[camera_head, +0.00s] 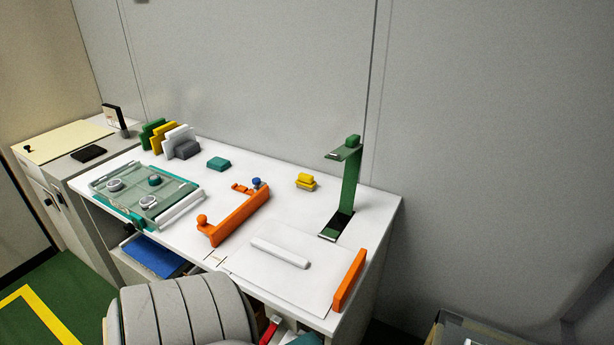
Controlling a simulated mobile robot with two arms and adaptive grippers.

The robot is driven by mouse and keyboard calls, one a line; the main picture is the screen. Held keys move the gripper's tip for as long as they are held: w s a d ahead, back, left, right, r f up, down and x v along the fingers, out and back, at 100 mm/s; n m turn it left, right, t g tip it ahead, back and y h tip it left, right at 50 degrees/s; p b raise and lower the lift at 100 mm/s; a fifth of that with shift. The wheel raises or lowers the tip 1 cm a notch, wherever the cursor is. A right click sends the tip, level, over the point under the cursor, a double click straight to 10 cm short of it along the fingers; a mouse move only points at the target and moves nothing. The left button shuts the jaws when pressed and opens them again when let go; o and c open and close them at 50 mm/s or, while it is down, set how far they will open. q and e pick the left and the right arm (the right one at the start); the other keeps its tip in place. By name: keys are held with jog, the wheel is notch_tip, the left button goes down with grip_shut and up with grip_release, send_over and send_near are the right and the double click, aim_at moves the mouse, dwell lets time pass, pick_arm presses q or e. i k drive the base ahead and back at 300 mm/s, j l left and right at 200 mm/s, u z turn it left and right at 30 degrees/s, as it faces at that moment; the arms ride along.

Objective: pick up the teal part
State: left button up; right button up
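A small teal block-like part (218,164) lies by itself on the white table (275,215), towards the back and left of the middle. Its surroundings on the table are clear on the front and right sides. A teal-edged tray or frame (182,207) lies at the left of the table, with two whitish round parts (115,184) and a small dark teal round part (155,181) on it. Neither of my grippers shows in the head view.
Upright green, yellow, white and grey plates (174,138) stand behind the teal part to the left. An orange fixture (232,219), a yellow part (306,181) and a green stand (350,185) are to the right. A grey ribbed chair-like shape (185,312) is in front.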

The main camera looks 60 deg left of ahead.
aim_at(155, 179)
jog(key=u, duration=2.9)
jog(key=z, duration=0.45)
jog(key=i+j, duration=0.05)
jog(key=j, duration=0.05)
